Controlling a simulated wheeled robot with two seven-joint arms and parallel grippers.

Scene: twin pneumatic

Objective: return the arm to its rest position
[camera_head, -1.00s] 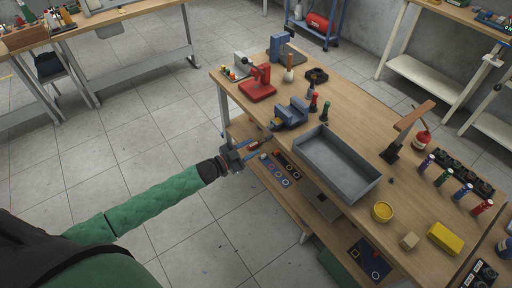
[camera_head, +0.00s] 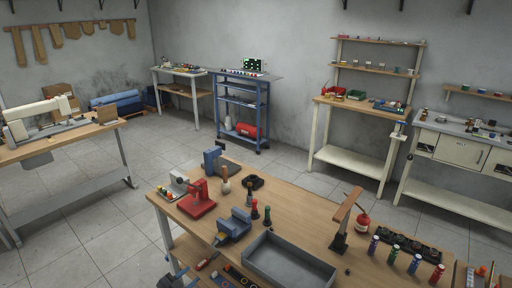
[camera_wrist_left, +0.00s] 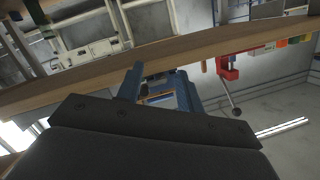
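My left gripper (camera_head: 178,274) shows at the bottom edge of the head view, beside the left front of the workbench (camera_head: 290,196). Its fingers look spread, with nothing seen between them; most of my left arm is out of the frame. In the left wrist view my dark wrist housing fills the bottom, and a blue-grey finger rises in front of the bench edge (camera_wrist_left: 200,46). My right gripper is in neither view.
Near the gripper, the bench carries a red press (camera_head: 198,203), a blue vise (camera_head: 235,226) and a grey tray (camera_head: 284,268). A shelf with tools lies under the bench top. Open tiled floor (camera_head: 85,235) lies to the left.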

